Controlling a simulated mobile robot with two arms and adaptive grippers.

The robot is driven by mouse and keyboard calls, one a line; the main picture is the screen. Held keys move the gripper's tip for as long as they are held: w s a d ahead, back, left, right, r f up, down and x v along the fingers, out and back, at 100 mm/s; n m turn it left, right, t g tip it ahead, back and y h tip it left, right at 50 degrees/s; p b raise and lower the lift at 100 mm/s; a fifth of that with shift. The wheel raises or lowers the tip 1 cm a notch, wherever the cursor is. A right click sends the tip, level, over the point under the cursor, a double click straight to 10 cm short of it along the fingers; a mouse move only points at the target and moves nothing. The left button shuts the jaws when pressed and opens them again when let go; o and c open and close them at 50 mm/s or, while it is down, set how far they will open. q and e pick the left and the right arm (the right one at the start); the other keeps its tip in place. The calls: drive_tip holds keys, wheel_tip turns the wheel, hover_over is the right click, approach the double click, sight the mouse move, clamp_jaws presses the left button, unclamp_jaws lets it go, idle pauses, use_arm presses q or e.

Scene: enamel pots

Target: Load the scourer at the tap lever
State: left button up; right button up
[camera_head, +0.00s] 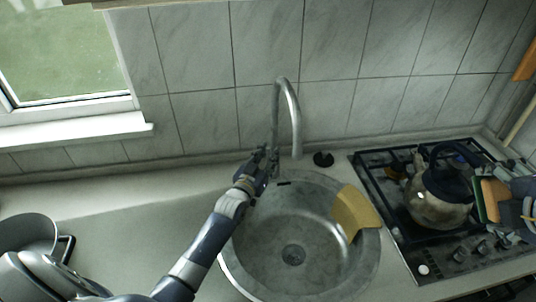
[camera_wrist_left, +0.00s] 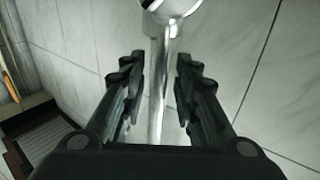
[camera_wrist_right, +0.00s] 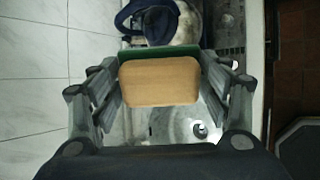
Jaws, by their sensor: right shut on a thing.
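The tap (camera_head: 294,115) is a tall grey arched spout behind the round steel sink (camera_head: 265,270). My left gripper (camera_head: 265,160) is at the lower part of the tap. In the left wrist view its fingers (camera_wrist_left: 159,75) are open, one on each side of a chrome bar (camera_wrist_left: 157,110), with gaps to both. I cannot tell whether that bar is the lever; no separate lever shows clearly in the head view. My right gripper (camera_head: 508,192) is shut on the scourer (camera_wrist_right: 160,82), a tan sponge with a green side, held up beside the kettle at the far right.
A kettle (camera_head: 437,208) stands on the black gas hob (camera_head: 395,232). A yellow cloth (camera_head: 357,212) hangs over the sink's right rim. A black stopper (camera_head: 323,159) sits behind the sink. A grey pot (camera_head: 28,232) is at the far left. The worktop (camera_head: 125,215) between is clear.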

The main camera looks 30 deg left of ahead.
use_arm(q)
clamp_jaws()
drive_tip(key=shift+s+f+t+b, duration=0.3)
drive_tip(key=shift+t+b, duration=0.1)
drive_tip(key=shift+b, duration=0.75)
use_arm(e)
drive_tip(key=shift+f, duration=1.1)
use_arm(q)
drive_tip(key=shift+s+r+t+b, duration=0.15)
drive_tip(key=shift+r+t+b, duration=0.05)
drive_tip(key=shift+t+b, duration=0.15)
use_arm(e)
drive_tip(key=shift+f, duration=0.4)
use_arm(q)
drive_tip(key=shift+c, duration=0.4)
unclamp_jaws()
drive_tip(key=shift+o, duration=0.4)
use_arm(e)
drive_tip(key=shift+r, duration=0.1)
use_arm(q)
drive_tip(key=shift+r, duration=0.1)
